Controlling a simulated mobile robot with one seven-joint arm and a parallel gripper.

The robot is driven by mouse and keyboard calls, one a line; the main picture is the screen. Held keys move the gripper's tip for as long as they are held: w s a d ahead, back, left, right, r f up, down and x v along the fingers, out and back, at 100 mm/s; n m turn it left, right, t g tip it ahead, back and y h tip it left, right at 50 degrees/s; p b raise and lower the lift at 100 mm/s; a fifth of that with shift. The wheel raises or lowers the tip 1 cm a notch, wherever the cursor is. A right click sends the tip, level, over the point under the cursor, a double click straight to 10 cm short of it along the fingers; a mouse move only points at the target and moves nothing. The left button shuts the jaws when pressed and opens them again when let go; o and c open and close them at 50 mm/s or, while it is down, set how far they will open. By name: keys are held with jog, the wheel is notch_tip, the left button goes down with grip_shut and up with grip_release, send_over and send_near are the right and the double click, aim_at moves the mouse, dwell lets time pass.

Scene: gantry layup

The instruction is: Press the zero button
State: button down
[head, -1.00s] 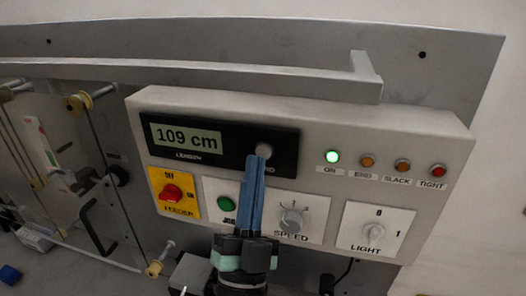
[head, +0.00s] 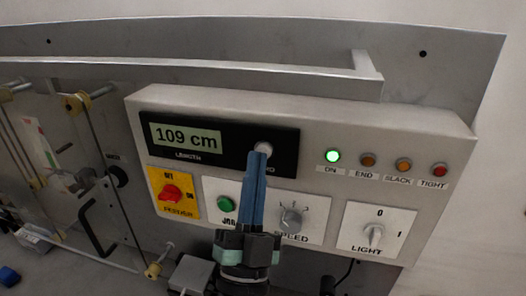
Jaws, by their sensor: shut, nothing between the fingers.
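The zero button (head: 264,147) is a small round grey button at the right end of the black display panel (head: 223,121). The display (head: 186,138) reads 109 cm. My gripper (head: 259,156) is shut and empty, with its blue fingertips just below the button in the picture. The fingertips overlap the button's lower edge; I cannot tell whether they touch it. The fingers hide most of the label under the button.
Below the display are a red feeder switch (head: 171,193), a green button (head: 226,204), a speed knob (head: 291,219) and a light switch (head: 374,236). A grey rail (head: 200,69) runs above the box.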

jog(key=shift+w+d+b, duration=0.15)
jog(key=shift+w+b, duration=0.15)
jog(key=shift+w, duration=0.15)
dwell(0.4)
dwell(0.3)
jog(key=shift+s+a+p, duration=0.3)
jog(key=shift+s+p, duration=0.05)
jog(key=shift+s, duration=0.5)
jog(key=shift+s+a+p, duration=0.25)
jog(key=shift+s, duration=0.55)
jog(key=shift+s+a+p, duration=0.25)
jog(key=shift+s+p, duration=0.05)
jog(key=shift+s, duration=0.45)
jog(key=shift+s+a+p, duration=0.25)
jog(key=shift+s, duration=0.55)
